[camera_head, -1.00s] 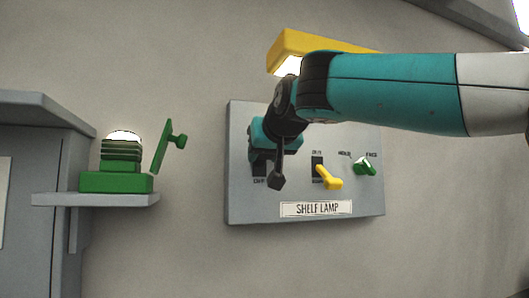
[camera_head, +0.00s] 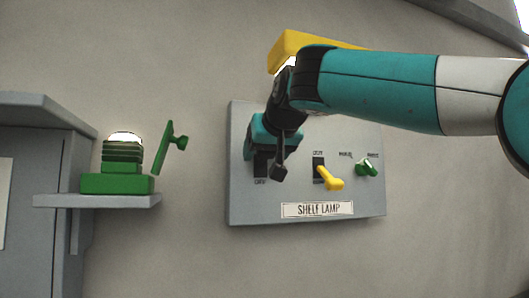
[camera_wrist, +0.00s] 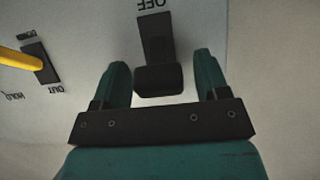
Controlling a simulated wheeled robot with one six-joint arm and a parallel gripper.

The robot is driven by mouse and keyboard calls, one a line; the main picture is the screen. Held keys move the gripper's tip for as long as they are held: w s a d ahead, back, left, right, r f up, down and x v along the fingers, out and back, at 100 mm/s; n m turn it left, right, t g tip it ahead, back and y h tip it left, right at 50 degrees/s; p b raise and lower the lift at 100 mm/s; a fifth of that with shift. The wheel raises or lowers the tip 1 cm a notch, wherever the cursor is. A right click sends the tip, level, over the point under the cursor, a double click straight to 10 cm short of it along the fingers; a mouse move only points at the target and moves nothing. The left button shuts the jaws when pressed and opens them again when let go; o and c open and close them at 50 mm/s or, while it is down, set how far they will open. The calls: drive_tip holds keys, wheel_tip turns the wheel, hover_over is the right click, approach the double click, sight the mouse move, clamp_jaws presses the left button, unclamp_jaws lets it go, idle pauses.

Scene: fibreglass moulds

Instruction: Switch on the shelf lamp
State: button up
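The grey panel (camera_head: 236,195) on the wall has a white "SHELF LAMP" label (camera_head: 317,210). At its left is a dark slot (camera_head: 261,166) with small lettering below it. My gripper (camera_head: 262,138) is at the panel over this slot's upper end and hides part of it. In the wrist view the slot (camera_wrist: 155,35) has "OFF" at its top, upside down. A black lever (camera_wrist: 158,80) stands between my two teal fingers at the end away from "OFF". The fingers are apart, with a gap on each side of it. A green lamp (camera_head: 121,160) has a bright white dome.
A yellow lever (camera_head: 328,179) in another slot and a green knob (camera_head: 367,168) sit to the right on the panel. A yellow-housed light (camera_head: 292,45) is above, partly behind my arm. The green lamp stands on a grey shelf (camera_head: 97,201), beside a green tilted plate (camera_head: 164,147).

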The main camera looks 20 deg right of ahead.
drive_tip(key=v, duration=1.7)
drive_tip(key=shift+s, duration=0.2)
